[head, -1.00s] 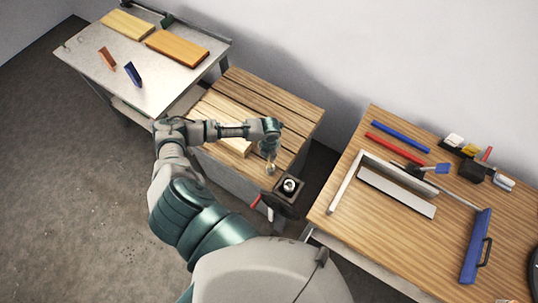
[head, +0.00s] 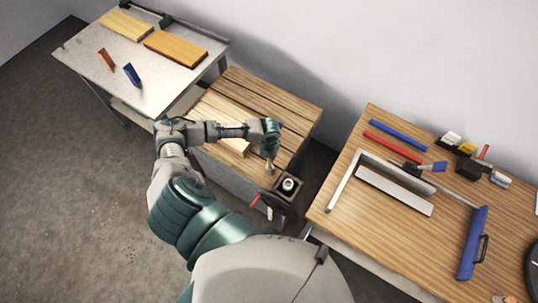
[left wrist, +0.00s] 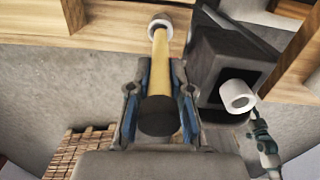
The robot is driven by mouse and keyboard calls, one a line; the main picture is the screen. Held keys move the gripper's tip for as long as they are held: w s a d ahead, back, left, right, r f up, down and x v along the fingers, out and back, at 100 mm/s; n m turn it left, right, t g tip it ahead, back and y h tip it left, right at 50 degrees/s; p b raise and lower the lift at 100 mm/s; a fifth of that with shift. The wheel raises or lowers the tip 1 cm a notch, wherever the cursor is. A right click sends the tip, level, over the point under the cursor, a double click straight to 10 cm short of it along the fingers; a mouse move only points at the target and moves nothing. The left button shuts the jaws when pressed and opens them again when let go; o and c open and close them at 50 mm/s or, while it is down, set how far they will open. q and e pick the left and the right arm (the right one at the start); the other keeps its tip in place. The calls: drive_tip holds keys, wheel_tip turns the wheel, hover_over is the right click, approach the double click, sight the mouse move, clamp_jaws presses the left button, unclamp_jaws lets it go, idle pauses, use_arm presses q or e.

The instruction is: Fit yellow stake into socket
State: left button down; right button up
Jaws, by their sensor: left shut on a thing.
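The yellow stake (left wrist: 160,65) is between the blue-padded fingers of my left gripper (left wrist: 160,88) in the left wrist view. It has a black near end and a pale ring at its far end. In the head view my left gripper (head: 270,152) points down with the stake small beneath it, just left of the socket. The white round socket (head: 288,185) sits in a dark square block (head: 291,193). In the left wrist view the socket (left wrist: 238,95) is right of the stake, apart from it. My right gripper is not seen.
A slatted wooden bench (head: 270,95) lies under my left arm. A red-handled dark fixture (head: 268,207) is beside the block. The right workbench (head: 345,210) holds a frame, blue and red bars and brushes. A metal table (head: 90,70) with boards stands at the left.

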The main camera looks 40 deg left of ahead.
use_arm(q)
drive_tip(key=shift+f+b, duration=1.35)
drive_tip(key=shift+f, duration=1.05)
drive_tip(key=c, duration=1)
unclamp_jaws()
drive_tip(key=shift+r, duration=0.25)
wheel_tip(320, 180, up, 12)
drive_tip(key=shift+f, duration=0.25)
